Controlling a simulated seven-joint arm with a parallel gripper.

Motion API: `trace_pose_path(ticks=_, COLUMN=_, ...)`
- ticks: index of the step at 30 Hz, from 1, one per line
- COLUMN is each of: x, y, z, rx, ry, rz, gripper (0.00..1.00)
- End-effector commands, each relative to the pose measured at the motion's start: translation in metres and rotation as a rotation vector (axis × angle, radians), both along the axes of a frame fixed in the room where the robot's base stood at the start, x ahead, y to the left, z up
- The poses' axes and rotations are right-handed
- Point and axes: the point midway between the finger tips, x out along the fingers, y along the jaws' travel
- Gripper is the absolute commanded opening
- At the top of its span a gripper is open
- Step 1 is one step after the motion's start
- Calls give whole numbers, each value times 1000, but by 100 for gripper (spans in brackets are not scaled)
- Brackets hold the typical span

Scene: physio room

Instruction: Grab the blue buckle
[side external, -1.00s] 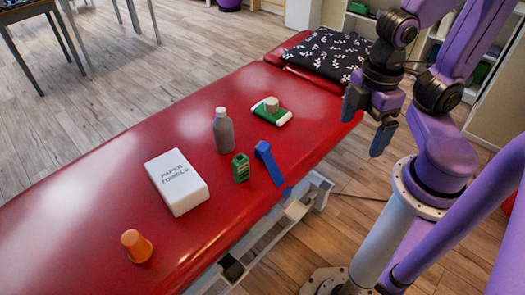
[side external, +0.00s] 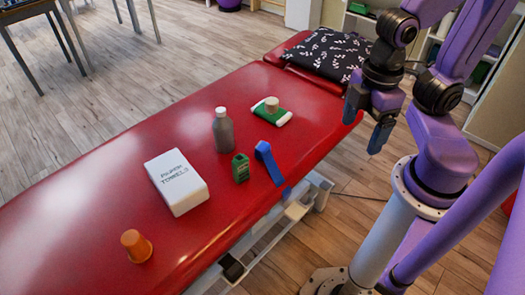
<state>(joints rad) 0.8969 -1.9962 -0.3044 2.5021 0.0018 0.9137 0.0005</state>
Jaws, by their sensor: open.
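A blue strap-like piece (side external: 269,163), the only thing I see that could be the blue buckle, lies on the red treatment table (side external: 90,190) near its right edge. Its lower end reaches the table's edge, and a blue bit (side external: 286,193) shows there; I cannot make out buckle details. My gripper (side external: 366,123) is open and empty, pointing down. In the picture it is above and to the right of the blue piece, well apart from it.
A green-and-white item (side external: 272,112) with a beige roll lies behind. A patterned pillow (side external: 330,52) lies at the far end.

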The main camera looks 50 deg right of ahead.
Motion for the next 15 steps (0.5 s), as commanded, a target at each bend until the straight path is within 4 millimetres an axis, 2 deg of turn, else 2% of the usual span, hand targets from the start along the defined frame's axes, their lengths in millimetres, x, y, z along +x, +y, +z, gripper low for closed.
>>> trace_pose_path(ticks=5, x=7, y=10, z=-10, rx=23, ry=-4, rz=-33, gripper=86)
trace_pose_path(ticks=8, x=20, y=25, z=-27, rx=65, ry=-16, rz=-85, gripper=86)
trace_pose_path(ticks=15, x=65, y=58, z=-82, rx=200, ry=-80, rz=-268, gripper=86)
